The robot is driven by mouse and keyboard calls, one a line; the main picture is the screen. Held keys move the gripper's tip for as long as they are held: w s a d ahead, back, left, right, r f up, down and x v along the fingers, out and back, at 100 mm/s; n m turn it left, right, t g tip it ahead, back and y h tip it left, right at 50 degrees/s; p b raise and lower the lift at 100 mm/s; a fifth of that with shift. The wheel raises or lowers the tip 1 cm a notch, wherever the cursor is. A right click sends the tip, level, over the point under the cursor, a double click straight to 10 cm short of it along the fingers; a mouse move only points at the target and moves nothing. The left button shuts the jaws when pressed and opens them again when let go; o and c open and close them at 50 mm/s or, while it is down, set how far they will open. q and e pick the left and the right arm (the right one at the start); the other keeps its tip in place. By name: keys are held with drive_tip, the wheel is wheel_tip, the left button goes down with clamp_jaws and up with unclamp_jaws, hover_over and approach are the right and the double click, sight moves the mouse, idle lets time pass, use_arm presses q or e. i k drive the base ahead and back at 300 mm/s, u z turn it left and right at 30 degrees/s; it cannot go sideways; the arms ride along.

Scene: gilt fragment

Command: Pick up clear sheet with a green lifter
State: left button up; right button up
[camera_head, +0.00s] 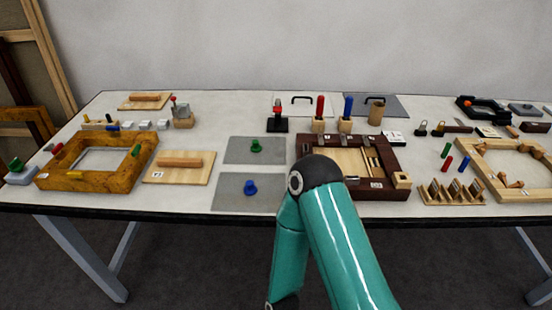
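A grey-looking, see-through sheet (236,152) lies flat on the table just left of centre, with a green lifter (256,145) standing on it. A similar sheet (228,198) with a blue lifter (250,187) lies in front of it, nearer the table's front edge. A teal arm of mine rises from the bottom, bent at its dark joint, to the right of both sheets. Neither gripper shows in this view. The arm covers part of the area right of the blue-lifter sheet.
A dark wooden frame (386,187) stands right of the sheets and a gilt frame (55,179) at the left. A board with a wooden handle (180,162) lies just left of the sheets. Behind stand a red-handled tool (320,107) and a blue-handled tool (347,107).

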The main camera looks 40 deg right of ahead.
sight(256, 146)
drive_tip(key=k, duration=1.3)
drive_tip(key=z, duration=0.35)
drive_tip(key=i, duration=0.85)
drive_tip(key=u, duration=0.05)
